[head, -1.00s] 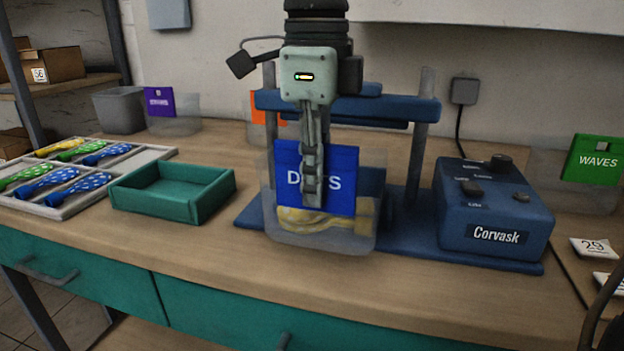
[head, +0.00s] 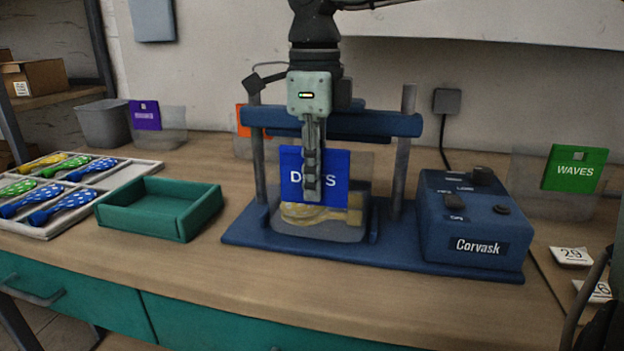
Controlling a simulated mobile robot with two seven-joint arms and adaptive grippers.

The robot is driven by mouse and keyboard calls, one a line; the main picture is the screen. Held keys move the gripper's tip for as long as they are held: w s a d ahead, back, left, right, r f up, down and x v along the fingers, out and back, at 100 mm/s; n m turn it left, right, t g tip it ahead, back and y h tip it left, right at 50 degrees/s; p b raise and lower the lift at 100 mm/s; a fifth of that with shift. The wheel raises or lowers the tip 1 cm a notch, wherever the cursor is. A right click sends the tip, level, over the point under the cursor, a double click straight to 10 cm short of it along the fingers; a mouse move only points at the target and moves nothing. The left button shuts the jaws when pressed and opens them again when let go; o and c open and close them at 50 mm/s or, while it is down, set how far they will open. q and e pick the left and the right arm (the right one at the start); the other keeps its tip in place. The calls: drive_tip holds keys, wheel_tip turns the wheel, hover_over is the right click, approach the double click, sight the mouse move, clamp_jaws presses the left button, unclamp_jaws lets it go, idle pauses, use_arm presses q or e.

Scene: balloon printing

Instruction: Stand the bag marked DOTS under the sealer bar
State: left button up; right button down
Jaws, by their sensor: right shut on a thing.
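The DOTS bag (head: 338,178) is a clear pouch with a blue header and a yellow balloon inside. My right gripper (head: 312,192) comes down from above and is shut on the blue header. The bag hangs upright over the blue base of the sealer (head: 400,248), below the level of the blue sealer bar (head: 385,123). From this view I cannot tell whether it is directly under the bar or in front of it, or whether its bottom touches the base. My left gripper is not in view.
An empty green tray (head: 158,232) and a sectioned tray of balloons (head: 32,230) are left of the sealer. The control box (head: 470,225) is at its right. A WAVES bag (head: 572,170), a purple-header bag (head: 146,115) and a grey bin (head: 103,125) stand farther off.

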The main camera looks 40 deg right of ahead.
drive_tip(key=c, duration=1.7)
unclamp_jaws()
drive_tip(key=shift+o, duration=0.7)
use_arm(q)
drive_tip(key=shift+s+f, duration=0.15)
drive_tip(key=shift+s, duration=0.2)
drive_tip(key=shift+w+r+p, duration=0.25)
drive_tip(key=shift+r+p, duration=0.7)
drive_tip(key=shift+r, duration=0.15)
use_arm(e)
wheel_tip(320, 180, up, 7)
drive_tip(key=s+a, duration=0.2)
drive_tip(key=shift+a, duration=0.15)
